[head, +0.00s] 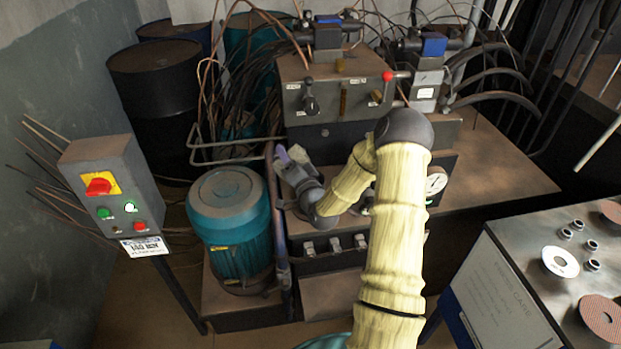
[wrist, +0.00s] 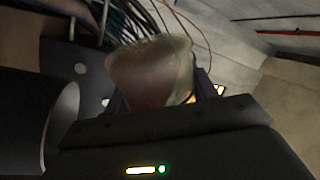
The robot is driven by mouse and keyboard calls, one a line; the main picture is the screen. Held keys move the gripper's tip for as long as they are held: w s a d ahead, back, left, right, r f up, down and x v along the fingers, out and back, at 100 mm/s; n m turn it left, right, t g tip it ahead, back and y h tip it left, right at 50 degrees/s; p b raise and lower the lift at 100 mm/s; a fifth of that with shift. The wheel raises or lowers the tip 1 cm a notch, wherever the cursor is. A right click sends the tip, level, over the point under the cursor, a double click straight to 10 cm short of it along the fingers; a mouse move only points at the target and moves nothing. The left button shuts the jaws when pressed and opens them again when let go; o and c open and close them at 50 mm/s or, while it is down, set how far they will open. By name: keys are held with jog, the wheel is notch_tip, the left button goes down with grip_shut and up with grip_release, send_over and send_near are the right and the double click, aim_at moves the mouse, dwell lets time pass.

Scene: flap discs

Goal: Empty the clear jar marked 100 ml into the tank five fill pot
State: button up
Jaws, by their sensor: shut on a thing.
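My gripper (head: 288,160) is at the end of my arm, beside the hydraulic unit and above the teal motor's right side. It is shut on a clear jar (wrist: 152,72), which fills the middle of the wrist view between the purple fingers. The jar looks translucent, with a brownish tone inside; I cannot tell if that is liquid or background seen through it. No 100 ml mark is readable. In the head view the jar is small and pale at the gripper. I cannot pick out the tank five fill pot in either view.
A teal motor (head: 228,215) stands left of my arm, and a switch box (head: 112,190) with a red knob further left. The hydraulic block (head: 335,88) with levers and hoses stands behind. A bench (head: 530,265) with discs is at right.

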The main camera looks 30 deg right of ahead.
jog(key=shift+d+r+m+h+p, duration=0.1)
jog(key=shift+r+m+h+p, duration=0.4)
jog(key=shift+m, duration=0.4)
jog(key=shift+d+f+m, duration=0.1)
jog(key=shift+f+m, duration=0.35)
jog(key=shift+m, duration=0.55)
jog(key=shift+a+f+m+p, duration=0.1)
jog(key=shift+a+m+p, duration=0.1)
jog(key=shift+m+p, duration=0.15)
jog(key=shift+s+d+f+m+h, duration=0.15)
jog(key=shift+f+m+h, duration=0.2)
jog(key=shift+m, duration=0.4)
jog(key=shift+d+r+m+h+p, duration=0.25)
jog(key=shift+r+m+h, duration=0.1)
jog(key=shift+m, duration=0.6)
jog(key=shift+d+r+m+h+p, duration=0.1)
jog(key=shift+d+r+m+h, duration=0.15)
jog(key=shift+m, duration=0.7)
